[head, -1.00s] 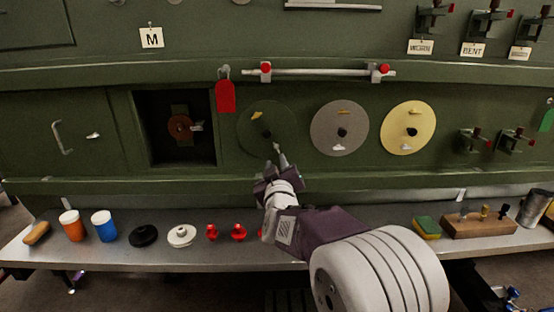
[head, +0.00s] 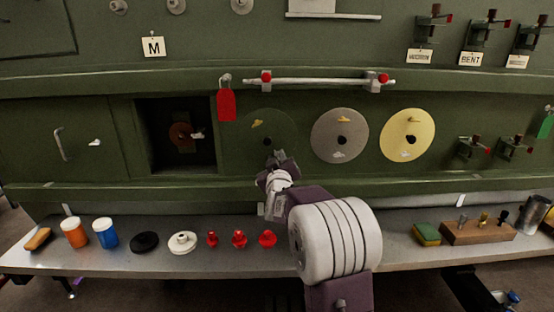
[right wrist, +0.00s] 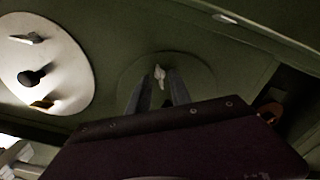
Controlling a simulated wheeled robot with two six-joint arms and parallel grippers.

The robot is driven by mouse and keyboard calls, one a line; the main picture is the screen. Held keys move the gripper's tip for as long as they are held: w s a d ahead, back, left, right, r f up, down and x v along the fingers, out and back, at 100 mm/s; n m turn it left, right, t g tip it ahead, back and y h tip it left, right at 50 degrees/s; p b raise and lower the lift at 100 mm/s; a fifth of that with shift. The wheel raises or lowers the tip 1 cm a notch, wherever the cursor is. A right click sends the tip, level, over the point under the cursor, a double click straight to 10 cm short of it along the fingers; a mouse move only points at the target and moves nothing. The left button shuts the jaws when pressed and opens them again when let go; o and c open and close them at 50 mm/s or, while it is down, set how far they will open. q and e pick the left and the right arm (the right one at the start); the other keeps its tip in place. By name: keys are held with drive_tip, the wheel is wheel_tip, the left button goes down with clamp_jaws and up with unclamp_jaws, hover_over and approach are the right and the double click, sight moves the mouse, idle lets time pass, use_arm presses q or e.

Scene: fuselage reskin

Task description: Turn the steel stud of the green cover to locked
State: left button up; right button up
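The green cover (head: 243,135) is a round disc in the panel's lower band, hard to tell from the green wall. It has a brass stud (head: 257,122) near its top and a dark knob (head: 268,142) at its middle. Its steel stud (right wrist: 160,76) shows in the right wrist view; in the head view my gripper hides it. My right gripper (head: 278,157) is at the cover's lower edge. In the right wrist view its two fingers (right wrist: 158,92) are apart, with the stud seen in the gap between the tips; contact cannot be told. My left gripper is not in view.
A grey cover (head: 325,135) and a yellow cover (head: 425,132) are to the right. A dark open bay (head: 150,125) is to the left. A red tag (head: 227,105) and a rail (head: 320,80) are above. The shelf (head: 340,215) below holds cups, red knobs and a wooden block (head: 480,232).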

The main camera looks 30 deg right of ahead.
clamp_jaws()
drive_tip(key=m+b, duration=0.2)
drive_tip(key=m, duration=0.1)
drive_tip(key=shift+f+b, duration=0.2)
drive_tip(key=shift+b, duration=0.15)
drive_tip(key=m+b, duration=0.3)
drive_tip(key=m, duration=0.2)
drive_tip(key=shift+m+b, duration=0.3)
drive_tip(key=m+b, duration=0.3)
drive_tip(key=m, duration=0.2)
drive_tip(key=shift+d, duration=0.1)
drive_tip(key=shift+r+m+b, duration=0.1)
drive_tip(key=shift+m+b, duration=0.65)
drive_tip(key=shift+m, duration=1.25)
